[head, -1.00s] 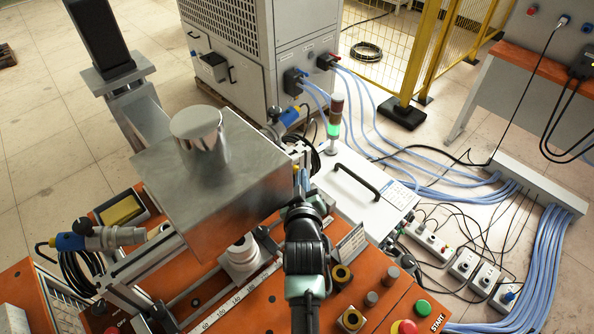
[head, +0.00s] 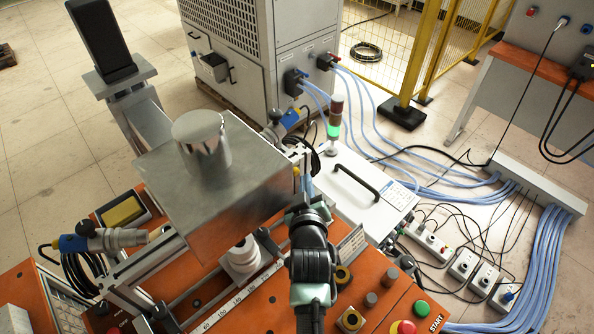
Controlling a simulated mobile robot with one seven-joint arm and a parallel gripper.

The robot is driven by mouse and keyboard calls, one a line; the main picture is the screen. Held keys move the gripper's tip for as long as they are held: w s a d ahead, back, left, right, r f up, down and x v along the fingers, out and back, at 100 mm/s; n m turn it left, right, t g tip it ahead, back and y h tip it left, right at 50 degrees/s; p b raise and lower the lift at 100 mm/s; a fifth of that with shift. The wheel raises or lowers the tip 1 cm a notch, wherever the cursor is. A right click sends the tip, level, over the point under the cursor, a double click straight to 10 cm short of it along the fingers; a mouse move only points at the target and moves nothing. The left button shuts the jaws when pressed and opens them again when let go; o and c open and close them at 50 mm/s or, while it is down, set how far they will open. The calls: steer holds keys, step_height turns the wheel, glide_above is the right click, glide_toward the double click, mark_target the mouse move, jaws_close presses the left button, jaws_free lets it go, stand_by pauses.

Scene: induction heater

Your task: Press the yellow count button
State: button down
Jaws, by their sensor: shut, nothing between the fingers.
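My gripper (head: 306,200) is at the centre of the head view, over the orange bench beside the right corner of the metal box. It points away from the camera, and its fingers are shut, empty and largely hidden by the wrist. A small yellow spot (head: 296,170) shows just beyond it, at the edge of the metal box; I cannot tell whether it is the count button. No yellow button is clearly readable as the count button. The yellow ring around the red button (head: 405,329) is at the bottom edge, apart from my gripper.
The large metal box (head: 238,190) with a shiny cylinder on top stands left of my gripper. A white case with a black handle (head: 356,182) is to the right. A green button (head: 421,308) and dark knobs sit on the orange bench (head: 385,275).

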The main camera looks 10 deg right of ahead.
steer(key=shift+s+d, duration=0.75)
steer(key=shift+s, duration=0.3)
steer(key=shift+s+d, duration=0.7)
steer(key=shift+s, duration=0.35)
steer(key=shift+f, duration=0.1)
